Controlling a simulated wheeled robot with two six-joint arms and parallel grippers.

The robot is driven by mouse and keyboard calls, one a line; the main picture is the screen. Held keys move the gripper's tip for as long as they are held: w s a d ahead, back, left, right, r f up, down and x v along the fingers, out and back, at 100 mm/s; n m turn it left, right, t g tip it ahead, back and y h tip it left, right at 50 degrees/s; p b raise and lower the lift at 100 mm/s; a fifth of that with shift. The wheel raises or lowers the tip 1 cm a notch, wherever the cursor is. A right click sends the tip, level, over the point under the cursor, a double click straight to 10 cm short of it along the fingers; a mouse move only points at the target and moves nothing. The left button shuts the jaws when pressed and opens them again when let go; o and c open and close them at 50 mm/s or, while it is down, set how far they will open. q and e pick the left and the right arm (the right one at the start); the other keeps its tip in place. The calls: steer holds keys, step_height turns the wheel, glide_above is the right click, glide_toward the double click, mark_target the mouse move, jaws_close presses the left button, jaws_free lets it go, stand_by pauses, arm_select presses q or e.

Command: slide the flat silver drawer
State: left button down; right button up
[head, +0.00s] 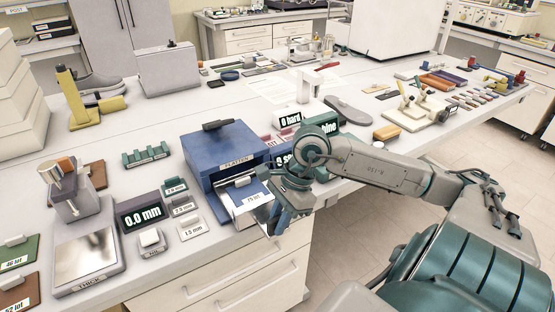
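My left gripper is not in view.
Dark signs stand behind my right wrist. A grey sole (348,110) lies farther back. The table's front edge runs below the drawer.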

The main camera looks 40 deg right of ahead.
steer(key=o, duration=0.4)
steer(key=shift+s, duration=0.25)
steer(key=shift+c, duration=0.2)
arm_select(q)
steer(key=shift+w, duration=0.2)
arm_select(e)
steer(key=shift+r, duration=0.1)
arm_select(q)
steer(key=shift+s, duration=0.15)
arm_select(e)
steer(key=shift+w, duration=0.1)
